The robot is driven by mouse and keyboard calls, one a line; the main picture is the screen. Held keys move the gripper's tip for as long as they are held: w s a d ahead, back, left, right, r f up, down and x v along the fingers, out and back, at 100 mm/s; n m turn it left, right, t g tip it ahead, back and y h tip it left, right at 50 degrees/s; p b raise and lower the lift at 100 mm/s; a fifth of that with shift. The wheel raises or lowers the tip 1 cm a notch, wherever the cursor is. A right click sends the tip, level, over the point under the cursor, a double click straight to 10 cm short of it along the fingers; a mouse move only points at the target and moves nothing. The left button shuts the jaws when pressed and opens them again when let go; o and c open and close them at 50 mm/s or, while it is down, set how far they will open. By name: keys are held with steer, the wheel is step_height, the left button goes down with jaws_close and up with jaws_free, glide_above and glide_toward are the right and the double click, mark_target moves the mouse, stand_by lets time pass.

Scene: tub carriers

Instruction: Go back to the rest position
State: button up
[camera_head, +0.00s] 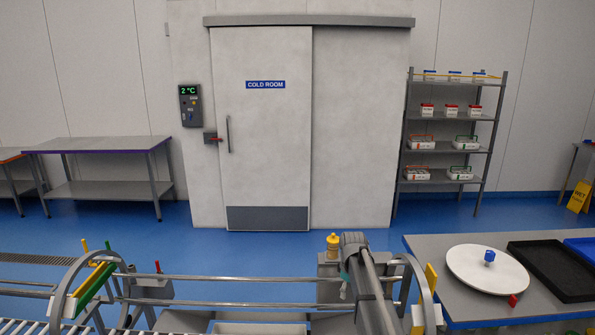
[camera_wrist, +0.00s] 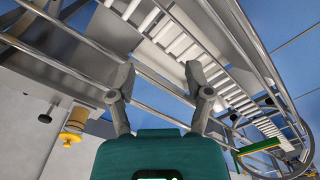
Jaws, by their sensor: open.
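My gripper (camera_wrist: 162,78) shows in the wrist view with its two grey fingers apart and nothing between them. Behind the gap lie metal rails and a roller conveyor (camera_wrist: 175,40). In the head view my arm reaches down and out of the bottom edge, right of centre, and the gripper's fingers cannot be made out there.
Steel rails (camera_head: 235,305) cross the front in the head view. A grey table (camera_head: 430,244) at right holds a white round board (camera_head: 470,272) and a black tray (camera_head: 550,270). Behind stand a shelf rack (camera_head: 446,150), a cold room door (camera_head: 262,130) and a steel table (camera_head: 105,189). Blue floor between is clear.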

steer(key=s+f+m+b, duration=0.2)
steer(key=s+m, duration=0.2)
steer(key=s, duration=0.9)
steer(key=s+f+m+b, duration=0.2)
steer(key=s+m, duration=0.3)
steer(key=s, duration=0.8)
steer(key=shift+s+f, duration=0.2)
steer(key=shift+f, duration=0.25)
steer(key=shift+c, duration=0.6)
